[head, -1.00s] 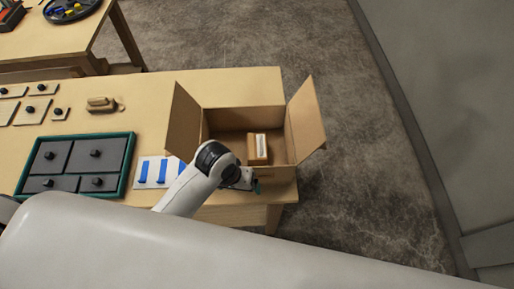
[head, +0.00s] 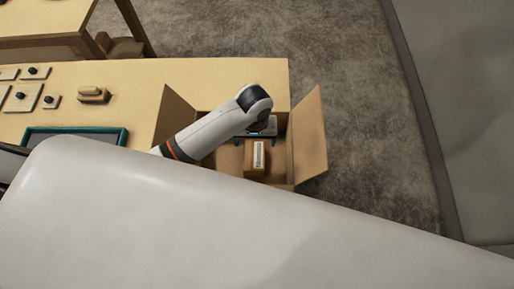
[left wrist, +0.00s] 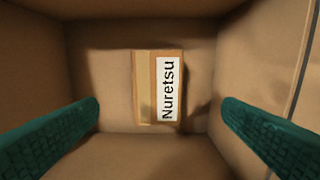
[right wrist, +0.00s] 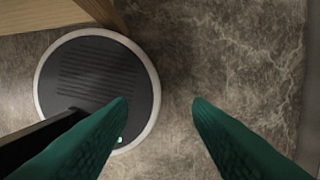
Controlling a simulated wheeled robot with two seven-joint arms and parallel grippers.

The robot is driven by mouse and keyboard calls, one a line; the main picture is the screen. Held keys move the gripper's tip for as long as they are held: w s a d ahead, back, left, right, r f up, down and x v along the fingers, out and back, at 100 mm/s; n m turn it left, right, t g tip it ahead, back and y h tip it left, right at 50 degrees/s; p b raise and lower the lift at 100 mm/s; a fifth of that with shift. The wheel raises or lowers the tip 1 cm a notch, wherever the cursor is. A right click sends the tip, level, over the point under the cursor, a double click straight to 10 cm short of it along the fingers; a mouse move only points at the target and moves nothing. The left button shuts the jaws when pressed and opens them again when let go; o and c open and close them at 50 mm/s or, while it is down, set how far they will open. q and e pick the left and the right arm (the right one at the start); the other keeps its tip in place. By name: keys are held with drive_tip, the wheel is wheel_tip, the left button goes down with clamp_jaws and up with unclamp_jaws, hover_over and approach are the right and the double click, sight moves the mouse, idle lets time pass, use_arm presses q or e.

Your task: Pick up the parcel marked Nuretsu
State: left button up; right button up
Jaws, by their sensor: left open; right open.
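The parcel (head: 257,157) is a small brown box with a white label, inside the open cardboard box (head: 309,150) on the table's right end. In the left wrist view the parcel (left wrist: 145,88) lies on the box floor, and its label reads "Nuretsu". My left gripper (head: 256,139) is over the box, at the parcel's far side in the head view. In the left wrist view its green fingers (left wrist: 160,108) are wide apart, one to each side of the parcel, with nothing between them at fingertip level. My right gripper (right wrist: 160,102) is open and empty above the floor.
The box's side flaps (head: 174,117) stand up on the left and right. The table (head: 150,80) also bears a teal-rimmed tray (head: 75,132), a small wooden object (head: 93,95) and several knobbed plates at left. A round dark disc (right wrist: 97,88) lies under my right gripper.

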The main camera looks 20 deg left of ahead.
use_arm(q)
hover_over(254, 155)
drive_tip(key=f, duration=0.4)
drive_tip(key=shift+s+d, duration=0.1)
drive_tip(key=shift+s, duration=0.2)
drive_tip(key=shift+f, duration=0.4)
drive_tip(key=shift+w+f, duration=0.15)
drive_tip(key=shift+f, duration=0.1)
wheel_tip(254, 155, down, 4)
drive_tip(key=shift+w+f, duration=0.15)
drive_tip(key=shift+f, duration=0.3)
drive_tip(key=shift+c, duration=0.3)
drive_tip(key=c, duration=1.2)
use_arm(e)
drive_tip(key=s, duration=0.3)
drive_tip(key=shift+d, duration=0.2)
